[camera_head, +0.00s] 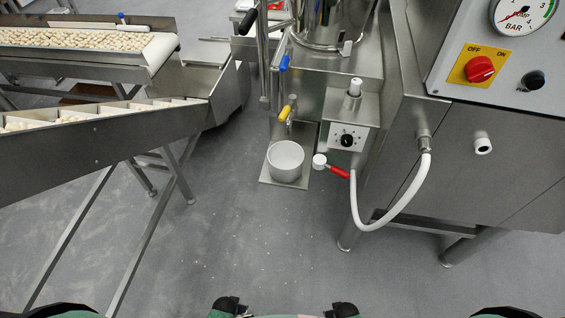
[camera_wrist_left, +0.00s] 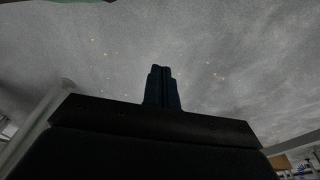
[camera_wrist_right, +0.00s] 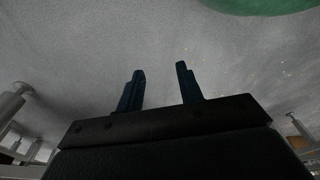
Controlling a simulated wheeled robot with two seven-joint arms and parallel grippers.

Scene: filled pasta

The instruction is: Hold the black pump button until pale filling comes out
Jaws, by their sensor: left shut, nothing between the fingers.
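The round black button (camera_head: 533,80) sits on the sloped steel panel at the upper right, right of a red OFF/ON knob (camera_head: 480,69) on a yellow plate. Neither gripper is near the button. A white bowl (camera_head: 286,163) stands below a tap with a yellow handle (camera_head: 284,113); no pale filling shows coming out there. My left gripper (camera_wrist_left: 160,69) is shut and empty above the grey floor in its wrist view. My right gripper (camera_wrist_right: 160,69) is open and empty, also with floor beyond it. I cannot make out either gripper's fingers in the head view.
Conveyors with pale pieces (camera_head: 75,40) fill the left.

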